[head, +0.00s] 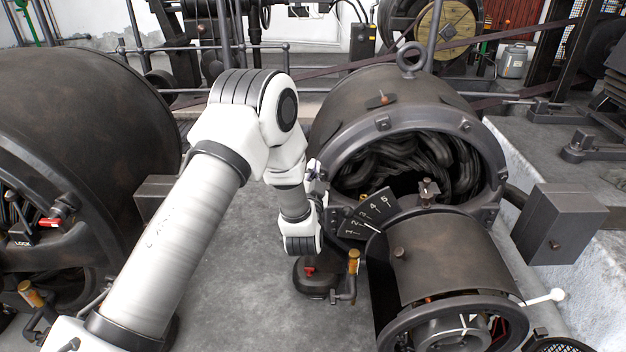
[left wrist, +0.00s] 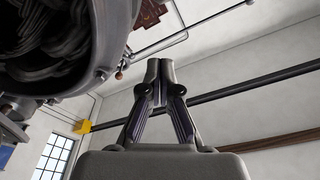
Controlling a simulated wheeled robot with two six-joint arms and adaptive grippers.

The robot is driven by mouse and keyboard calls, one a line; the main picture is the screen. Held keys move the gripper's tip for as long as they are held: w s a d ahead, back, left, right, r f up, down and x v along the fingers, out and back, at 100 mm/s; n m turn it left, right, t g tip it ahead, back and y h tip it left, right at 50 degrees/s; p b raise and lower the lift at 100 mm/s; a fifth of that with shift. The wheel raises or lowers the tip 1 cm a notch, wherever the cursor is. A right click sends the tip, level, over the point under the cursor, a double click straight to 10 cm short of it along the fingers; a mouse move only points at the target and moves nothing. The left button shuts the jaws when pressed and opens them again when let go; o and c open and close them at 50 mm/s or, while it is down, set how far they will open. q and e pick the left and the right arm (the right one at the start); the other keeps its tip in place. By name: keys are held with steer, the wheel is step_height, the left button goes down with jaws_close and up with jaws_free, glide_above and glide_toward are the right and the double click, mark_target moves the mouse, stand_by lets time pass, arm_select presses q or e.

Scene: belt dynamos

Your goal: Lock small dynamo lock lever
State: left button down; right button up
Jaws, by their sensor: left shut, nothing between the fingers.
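The small dynamo (head: 395,100) stands right of centre in the head view, its open ring facing me. A scale plate (head: 366,214) with numbers and a pointer sits at its lower left. A small red part (head: 309,270) shows on a dark base under my left wrist; I cannot tell if it is the lock lever. My left gripper (left wrist: 160,68) is shut and empty in the left wrist view, pointing up with clear space around its tips. In the head view it is mostly hidden by my left arm beside the dynamo ring. My right gripper is out of view.
A large dynamo (head: 85,130) fills the left, with a red-handled lever (head: 50,222) over a LOCK label. A cylinder (head: 450,255) juts out before the small dynamo. A grey box (head: 560,225) stands right. An orange-capped fitting (head: 353,262) is near my wrist. Grey floor (head: 215,270) lies between the dynamos.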

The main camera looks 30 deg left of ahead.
arm_select(q)
steer(key=w+a+f+b, duration=0.2)
steer(key=w+a+b, duration=0.1)
steer(key=w+a, duration=0.2)
steer(key=shift+f+b, duration=0.25)
steer(key=shift+b, duration=0.15)
steer(key=shift+s+a+f+p, duration=0.25)
steer(key=shift+a+p, duration=0.15)
steer(key=shift+p, duration=0.2)
steer(key=shift+s+a+f+p, duration=0.2)
steer(key=shift+a+p, duration=0.15)
steer(key=shift+p, duration=0.25)
